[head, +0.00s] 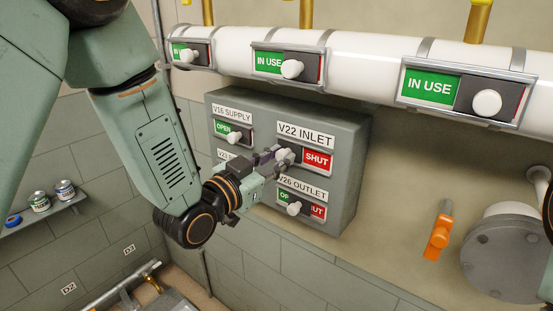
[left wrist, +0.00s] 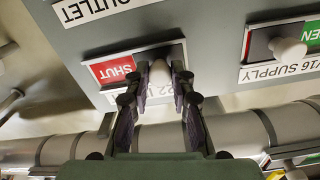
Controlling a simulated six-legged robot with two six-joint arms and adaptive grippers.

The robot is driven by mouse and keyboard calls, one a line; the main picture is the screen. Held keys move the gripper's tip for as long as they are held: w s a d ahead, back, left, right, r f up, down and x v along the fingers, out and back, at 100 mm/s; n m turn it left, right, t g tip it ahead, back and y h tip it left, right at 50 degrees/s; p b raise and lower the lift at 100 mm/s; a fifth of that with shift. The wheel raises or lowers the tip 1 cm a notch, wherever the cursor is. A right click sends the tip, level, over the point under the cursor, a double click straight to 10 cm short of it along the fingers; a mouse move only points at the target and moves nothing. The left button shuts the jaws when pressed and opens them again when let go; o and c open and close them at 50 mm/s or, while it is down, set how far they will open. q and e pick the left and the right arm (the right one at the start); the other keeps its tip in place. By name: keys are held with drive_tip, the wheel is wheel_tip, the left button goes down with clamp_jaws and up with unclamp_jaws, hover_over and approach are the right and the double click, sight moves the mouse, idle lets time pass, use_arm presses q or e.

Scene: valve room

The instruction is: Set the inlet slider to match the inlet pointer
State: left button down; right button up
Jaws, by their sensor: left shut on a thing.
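The inlet slider, under the label V22 INLET (head: 306,135), is on the grey panel (head: 345,165). Its pale knob (head: 286,155) sits at the left of its slot, and a red SHUT plate (head: 317,161) shows to the right. My left gripper (head: 275,157) reaches the knob from the left and is shut on it. In the left wrist view, which shows the panel upside down, the knob (left wrist: 159,74) is between the two fingers of the left gripper (left wrist: 158,85), with the SHUT plate (left wrist: 111,70) beside it. I cannot make out an inlet pointer. My right gripper is out of view.
The V16 SUPPLY slider (head: 247,128) shows OPEN above left, and the V26 OUTLET slider (head: 294,208) is just below. A white pipe (head: 365,60) with several IN USE sliders runs above. An orange handle (head: 438,238) and a grey flange (head: 503,260) are right of the panel.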

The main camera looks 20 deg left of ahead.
use_arm(q)
drive_tip(key=shift+f, duration=0.1)
drive_tip(key=c, duration=1.6)
unclamp_jaws()
drive_tip(key=o, duration=0.5)
drive_tip(key=shift+a, duration=0.3)
drive_tip(key=shift+d, duration=0.1)
drive_tip(key=shift+s+d, duration=0.1)
drive_tip(key=shift+d, duration=0.05)
drive_tip(key=v, duration=0.7)
drive_tip(key=shift+s, duration=0.15)
